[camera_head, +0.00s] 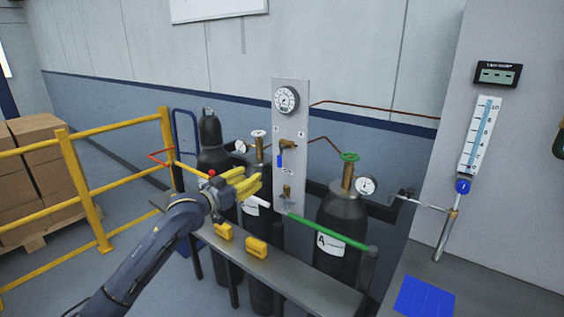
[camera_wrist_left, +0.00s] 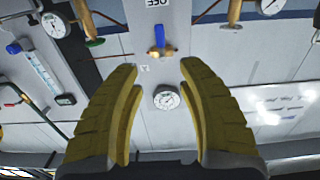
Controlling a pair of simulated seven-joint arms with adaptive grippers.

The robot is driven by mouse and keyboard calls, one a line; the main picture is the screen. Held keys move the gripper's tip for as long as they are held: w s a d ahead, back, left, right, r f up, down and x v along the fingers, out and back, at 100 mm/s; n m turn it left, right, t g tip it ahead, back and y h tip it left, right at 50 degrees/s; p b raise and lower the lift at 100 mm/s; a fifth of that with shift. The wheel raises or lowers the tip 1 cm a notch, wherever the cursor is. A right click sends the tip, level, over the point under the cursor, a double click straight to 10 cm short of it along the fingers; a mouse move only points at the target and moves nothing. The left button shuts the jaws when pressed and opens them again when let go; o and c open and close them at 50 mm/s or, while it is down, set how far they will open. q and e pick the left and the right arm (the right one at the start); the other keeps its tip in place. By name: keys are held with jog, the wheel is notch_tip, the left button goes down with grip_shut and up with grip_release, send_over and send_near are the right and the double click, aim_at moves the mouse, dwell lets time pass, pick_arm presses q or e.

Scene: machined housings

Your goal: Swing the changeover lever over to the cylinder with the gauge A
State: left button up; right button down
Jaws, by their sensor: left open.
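The changeover lever is a blue handle (camera_head: 280,160) hanging down from a brass valve (camera_head: 288,146) on the grey panel (camera_head: 290,112). In the left wrist view the blue lever (camera_wrist_left: 158,36) lies beyond the fingertips, roughly in line with the gap. The cylinder labelled A (camera_head: 343,217) stands right of the panel, with a green handwheel and a round gauge (camera_head: 366,186). Another dark cylinder (camera_head: 258,215), partly hidden by my arm, stands left with a gauge (camera_head: 241,147) beside its neck. My left gripper (camera_head: 252,180) is open and empty, left of the lever and apart from it.
A large gauge (camera_head: 286,99) sits atop the panel. A green bar (camera_head: 330,232) runs in front of cylinder A. Yellow blocks (camera_head: 256,247) lie on the grey ledge (camera_head: 290,271). Yellow railing (camera_head: 85,190) stands left. A thermometer-like scale (camera_head: 479,137) hangs right.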

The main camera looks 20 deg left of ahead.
aim_at(279, 161)
pick_arm(q)
jog(key=x, duration=1.6)
jog(key=shift+c, duration=0.5)
grip_shut()
